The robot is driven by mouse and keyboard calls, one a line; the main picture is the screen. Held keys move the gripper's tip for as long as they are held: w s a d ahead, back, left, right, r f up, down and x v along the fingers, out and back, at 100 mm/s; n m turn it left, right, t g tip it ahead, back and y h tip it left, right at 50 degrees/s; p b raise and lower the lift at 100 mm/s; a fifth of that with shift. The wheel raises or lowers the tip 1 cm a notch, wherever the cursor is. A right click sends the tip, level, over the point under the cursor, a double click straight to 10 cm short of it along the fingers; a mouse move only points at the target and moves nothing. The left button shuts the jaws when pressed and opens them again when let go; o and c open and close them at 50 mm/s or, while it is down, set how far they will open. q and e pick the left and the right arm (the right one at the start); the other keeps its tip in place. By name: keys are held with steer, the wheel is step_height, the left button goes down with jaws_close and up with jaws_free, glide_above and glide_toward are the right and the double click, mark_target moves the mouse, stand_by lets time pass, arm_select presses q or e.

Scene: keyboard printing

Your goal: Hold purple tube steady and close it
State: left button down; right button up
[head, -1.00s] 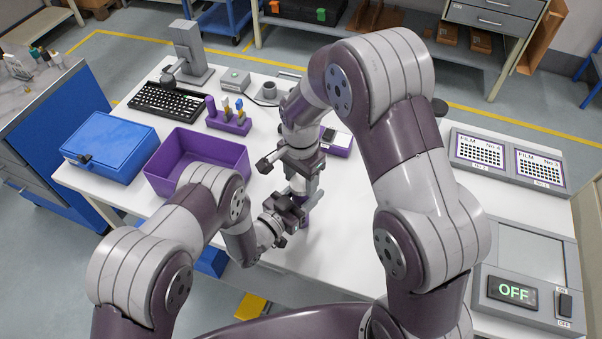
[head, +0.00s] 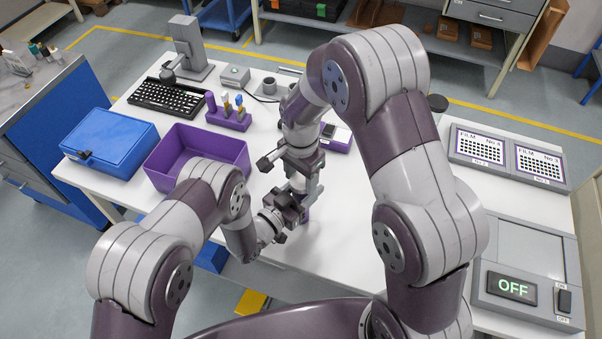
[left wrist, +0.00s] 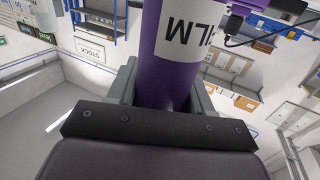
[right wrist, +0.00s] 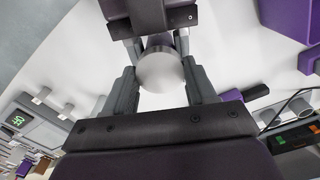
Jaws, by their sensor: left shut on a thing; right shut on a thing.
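The purple tube (left wrist: 172,55) with a white FILM label shows in the left wrist view. My left gripper (head: 294,207) is shut on its side, one finger on each side. My right gripper (head: 302,186) is just above the left one and points down. In the right wrist view a round pale grey cap (right wrist: 160,72) sits between its fingers, and it is shut on this cap. Whether the cap is fully seated on the tube is hidden.
A purple bin (head: 240,152) and a blue box (head: 108,140) stand at the left. A purple rack (head: 229,119) and a keyboard (head: 168,99) are behind. Film trays (head: 478,150) and a panel reading OFF (head: 512,289) are at the right. The white table front is clear.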

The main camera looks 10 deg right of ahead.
steer(key=m, duration=0.9)
steer(key=shift+m, duration=0.3)
steer(key=m, duration=0.3)
steer(key=shift+m, duration=0.4)
steer(key=m, duration=0.6)
steer(key=shift+f, duration=0.1)
steer(key=o, duration=1.1)
steer(key=shift+r, duration=2.3)
